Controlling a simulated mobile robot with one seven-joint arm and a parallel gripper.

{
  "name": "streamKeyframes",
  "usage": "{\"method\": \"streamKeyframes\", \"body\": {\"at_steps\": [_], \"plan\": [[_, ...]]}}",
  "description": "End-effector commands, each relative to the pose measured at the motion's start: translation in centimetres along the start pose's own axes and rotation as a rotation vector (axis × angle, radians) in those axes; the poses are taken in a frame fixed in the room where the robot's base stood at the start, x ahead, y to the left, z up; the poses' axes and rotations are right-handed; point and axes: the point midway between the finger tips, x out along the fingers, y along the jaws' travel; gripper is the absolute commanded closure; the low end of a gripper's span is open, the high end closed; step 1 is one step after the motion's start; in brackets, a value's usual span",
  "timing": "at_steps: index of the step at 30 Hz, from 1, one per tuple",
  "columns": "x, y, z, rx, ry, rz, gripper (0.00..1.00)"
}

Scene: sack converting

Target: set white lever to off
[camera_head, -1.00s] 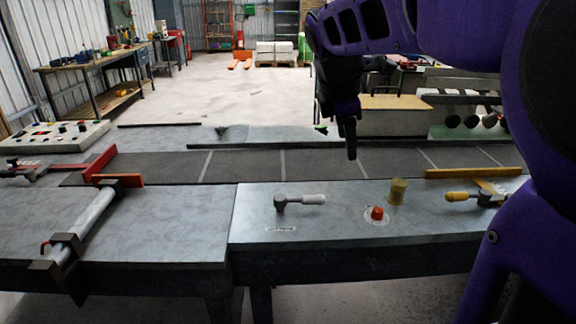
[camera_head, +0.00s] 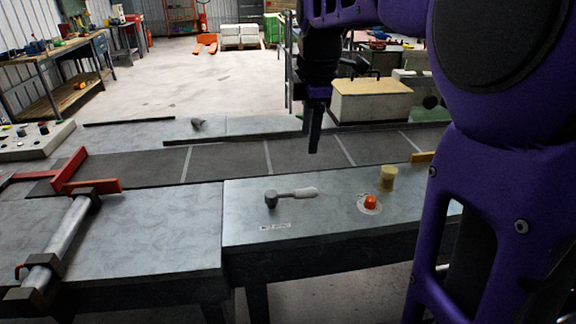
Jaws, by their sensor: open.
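The white lever (camera_head: 304,193) is on the grey metal bench top. Its white grip points to the right from a dark round pivot (camera_head: 271,200). A small label (camera_head: 274,226) with print too small to read lies just in front of it. My gripper (camera_head: 314,148) hangs pointing down above and behind the lever, apart from it, over the dark belt in this view. It is open and nothing shows in it. Its far finger is hard to make out.
An orange button (camera_head: 370,202) and a yellowish cylinder (camera_head: 388,178) stand right of the lever. A red bracket (camera_head: 70,170) and a grey roller (camera_head: 62,238) lie at left. The dark conveyor belt (camera_head: 225,160) runs behind the bench top.

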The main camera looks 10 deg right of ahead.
Motion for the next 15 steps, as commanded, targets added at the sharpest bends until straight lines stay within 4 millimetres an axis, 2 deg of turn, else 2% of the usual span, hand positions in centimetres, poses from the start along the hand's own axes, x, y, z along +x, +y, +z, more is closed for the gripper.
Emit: {"method": "streamKeyframes", "body": {"at_steps": [5, 15], "plan": [[2.2, -0.1, 0.0, 0.0, 0.0, -0.005, 0.39], [9.7, -0.2, 0.0, 0.0, -0.001, -0.006, 0.39]]}}
